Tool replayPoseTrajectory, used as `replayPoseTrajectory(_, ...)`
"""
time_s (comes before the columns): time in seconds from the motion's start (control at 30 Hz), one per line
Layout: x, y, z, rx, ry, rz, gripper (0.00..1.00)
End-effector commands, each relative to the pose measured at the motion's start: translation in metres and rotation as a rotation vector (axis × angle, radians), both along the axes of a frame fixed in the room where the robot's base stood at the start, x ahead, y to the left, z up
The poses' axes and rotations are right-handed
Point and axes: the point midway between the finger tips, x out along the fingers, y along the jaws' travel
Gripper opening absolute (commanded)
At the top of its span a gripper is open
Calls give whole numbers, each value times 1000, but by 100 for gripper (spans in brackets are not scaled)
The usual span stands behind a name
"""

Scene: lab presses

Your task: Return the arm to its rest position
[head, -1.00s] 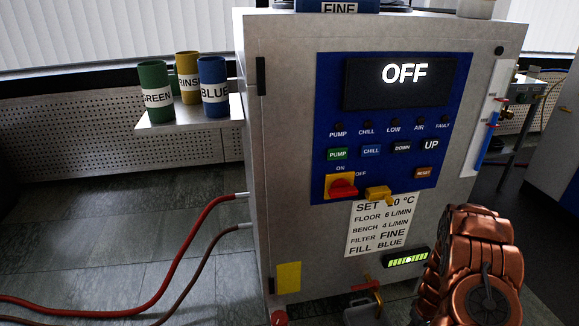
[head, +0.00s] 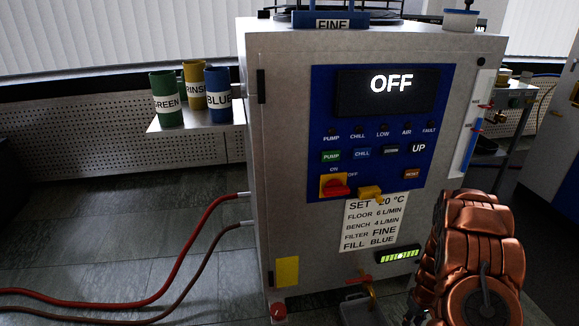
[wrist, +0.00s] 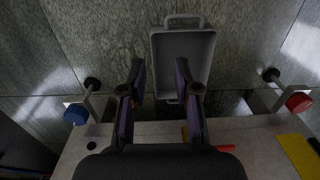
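My arm (head: 470,255), with copper-coloured links, is folded at the lower right of the head view, in front of the cabinet's right edge.
The chiller cabinet (head: 290,150) stands close in front, its display (head: 388,90) reading OFF. GREEN, RINSE and BLUE cups stand on a side shelf (head: 180,123). A blue knob (wrist: 76,114) and red knob (wrist: 299,101) stick out from the cabinet.

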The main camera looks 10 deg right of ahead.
Motion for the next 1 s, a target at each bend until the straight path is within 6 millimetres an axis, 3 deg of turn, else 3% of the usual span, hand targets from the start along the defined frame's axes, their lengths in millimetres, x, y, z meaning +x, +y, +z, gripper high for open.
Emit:
replayPoseTrajectory(0.03,3,5,22,-1,-1,2,31)
replayPoseTrajectory(0.17,9,20,70,3,5,3,31)
replayPoseTrajectory(0.47,17,73,204,14,18,-3,31)
replayPoseTrajectory(0.73,7,127,316,25,35,-5,31)
replayPoseTrajectory(1.0,-18,181,419,30,55,-5,31)
